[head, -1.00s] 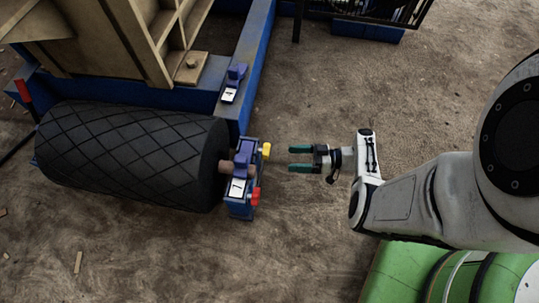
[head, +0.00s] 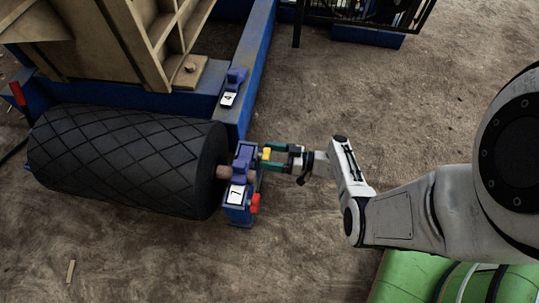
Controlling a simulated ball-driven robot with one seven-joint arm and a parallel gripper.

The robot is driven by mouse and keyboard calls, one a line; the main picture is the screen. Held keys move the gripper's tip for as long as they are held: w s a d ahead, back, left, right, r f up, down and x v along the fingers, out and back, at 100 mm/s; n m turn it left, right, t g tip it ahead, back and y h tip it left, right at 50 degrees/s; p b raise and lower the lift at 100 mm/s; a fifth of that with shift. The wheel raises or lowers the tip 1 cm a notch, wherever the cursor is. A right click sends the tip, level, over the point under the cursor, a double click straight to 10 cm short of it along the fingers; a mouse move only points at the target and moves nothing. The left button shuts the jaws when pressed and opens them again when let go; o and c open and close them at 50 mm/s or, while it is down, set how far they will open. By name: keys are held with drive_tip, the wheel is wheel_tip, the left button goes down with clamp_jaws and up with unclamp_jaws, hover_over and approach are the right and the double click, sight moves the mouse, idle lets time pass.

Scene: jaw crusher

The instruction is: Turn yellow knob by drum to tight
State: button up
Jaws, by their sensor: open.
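The yellow knob (head: 266,153) sits on the right side of the blue bearing block (head: 239,205) at the end of the black drum (head: 125,160). My gripper (head: 272,155) comes from the right with its green fingers open. The fingertips reach to the knob, one on its far side and one on its near side. I cannot tell whether they touch it. Part of the knob is hidden by the fingers.
A red knob (head: 255,203) is on the same block, just nearer than the yellow one. A purple part with a white label (head: 228,99) sits on the blue frame (head: 250,62) behind. A green cylinder (head: 425,278) lies at lower right.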

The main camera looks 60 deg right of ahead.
drive_tip(key=shift+w+a, duration=0.1)
drive_tip(key=shift+w, duration=0.1)
drive_tip(key=c, duration=1.1)
